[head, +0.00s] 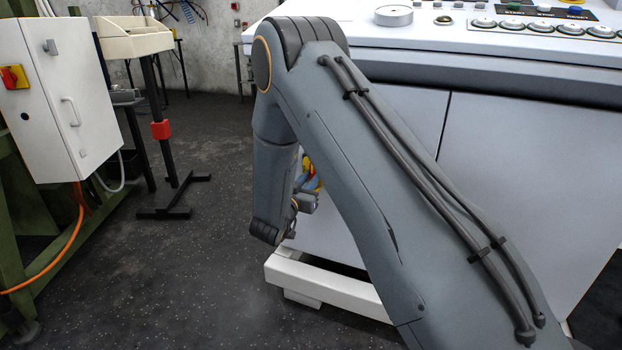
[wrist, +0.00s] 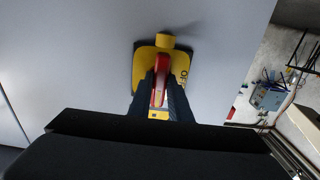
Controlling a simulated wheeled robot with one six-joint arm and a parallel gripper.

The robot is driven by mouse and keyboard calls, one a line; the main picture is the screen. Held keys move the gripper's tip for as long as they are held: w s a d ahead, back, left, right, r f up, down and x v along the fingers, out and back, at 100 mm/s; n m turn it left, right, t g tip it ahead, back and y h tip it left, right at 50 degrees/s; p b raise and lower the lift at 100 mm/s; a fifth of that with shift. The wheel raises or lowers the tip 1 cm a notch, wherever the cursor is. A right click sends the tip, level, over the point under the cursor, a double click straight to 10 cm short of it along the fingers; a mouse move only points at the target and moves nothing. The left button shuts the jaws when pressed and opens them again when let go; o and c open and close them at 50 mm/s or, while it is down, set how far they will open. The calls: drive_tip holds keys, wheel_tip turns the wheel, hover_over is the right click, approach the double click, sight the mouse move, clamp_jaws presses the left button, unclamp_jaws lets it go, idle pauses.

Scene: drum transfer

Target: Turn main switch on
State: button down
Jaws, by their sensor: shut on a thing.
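The main switch is a yellow plate (wrist: 145,62) with a red handle (wrist: 161,75) on a pale grey panel, in the upper middle of the wrist view. Part of a label reading "OFF" shows on the plate's right side. My gripper (wrist: 160,92) has its two dark fingers on either side of the red handle and is shut on it. The fingers hide the lower part of the plate. In the head view, only a small bit of yellow and red (head: 312,178) shows beside the console, behind my arm, which hides most of the gripper.
The large grey console (head: 540,160) with buttons on top fills the right; its white base (head: 315,283) juts out low. A white cabinet (head: 75,95) with another red-and-yellow switch (head: 14,77) stands at left. A black stand holds a cream tray (head: 133,38). Dark floor between is clear.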

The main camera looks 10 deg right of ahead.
drive_tip(key=c, duration=1.6)
unclamp_jaws()
drive_tip(key=shift+c, duration=0.2)
drive_tip(key=shift+s, duration=0.1)
drive_tip(key=p+v, duration=0.1)
drive_tip(key=v, duration=0.6)
drive_tip(key=shift+s+a+p, duration=0.25)
drive_tip(key=shift+p, duration=0.05)
